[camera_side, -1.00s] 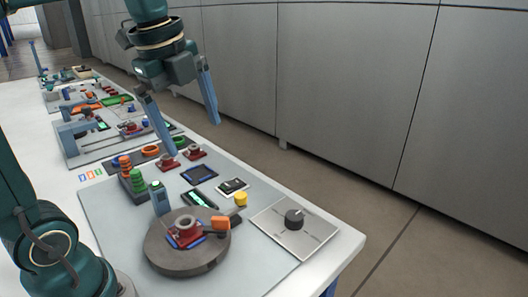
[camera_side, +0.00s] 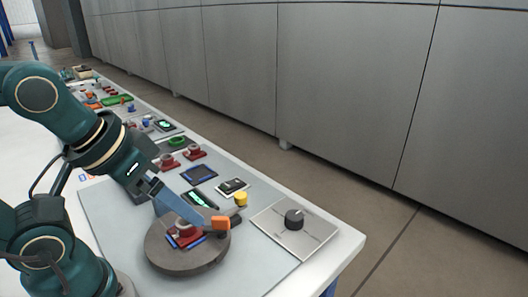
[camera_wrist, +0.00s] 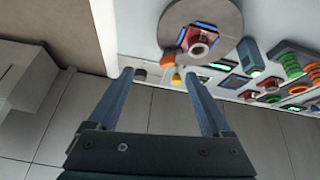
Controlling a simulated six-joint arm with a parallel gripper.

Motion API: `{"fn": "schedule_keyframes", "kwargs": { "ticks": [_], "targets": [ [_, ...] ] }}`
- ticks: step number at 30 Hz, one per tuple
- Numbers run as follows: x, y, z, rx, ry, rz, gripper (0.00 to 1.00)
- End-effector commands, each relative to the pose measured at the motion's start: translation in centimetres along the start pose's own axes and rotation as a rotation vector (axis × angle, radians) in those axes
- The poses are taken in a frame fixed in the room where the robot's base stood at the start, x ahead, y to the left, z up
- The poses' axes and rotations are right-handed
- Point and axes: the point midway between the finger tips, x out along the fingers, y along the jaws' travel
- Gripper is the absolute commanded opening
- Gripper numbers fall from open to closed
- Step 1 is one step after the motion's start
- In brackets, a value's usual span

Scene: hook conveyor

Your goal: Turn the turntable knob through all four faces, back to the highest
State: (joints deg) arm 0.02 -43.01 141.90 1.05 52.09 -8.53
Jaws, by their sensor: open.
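The turntable (camera_side: 160,255) is a dark grey disc near the front of the grey mat. It carries a red piece (camera_side: 181,241) with blue edges, and an orange block (camera_side: 221,223) sits at its rim. In the wrist view the disc (camera_wrist: 228,18), the red piece (camera_wrist: 198,50) and the orange block (camera_wrist: 169,58) show ahead of the fingertips. A black knob (camera_side: 294,219) stands on a pale square plate (camera_side: 287,240) to the right. My gripper (camera_side: 199,228) is low over the turntable, its fingers apart and empty (camera_wrist: 159,74). In the side view one finger partly hides the red piece.
A yellow cylinder (camera_side: 241,199), a dark framed panel (camera_side: 199,173) and a small screen device (camera_side: 199,198) stand behind the turntable. Red pieces (camera_side: 193,152) are farther back. The table's front edge is close to the right of the plate.

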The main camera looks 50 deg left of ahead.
Motion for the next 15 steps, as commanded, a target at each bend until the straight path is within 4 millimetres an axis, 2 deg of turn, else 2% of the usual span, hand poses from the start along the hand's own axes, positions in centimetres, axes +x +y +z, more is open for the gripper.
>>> {"fn": "schedule_keyframes", "kwargs": {
  "ticks": [3, 8, 11, 15],
  "targets": [
    [-1.0, -0.3, -2.6, -0.133, 0.042, -0.021, 0.83],
    [-1.2, -0.3, -6.1, -0.289, 0.054, -0.053, 0.83],
    [-0.9, -0.1, -8.3, -0.373, 0.056, -0.072, 0.83],
    [0.6, 0.5, -11.7, -0.488, 0.051, -0.109, 0.83]
  ]
}}
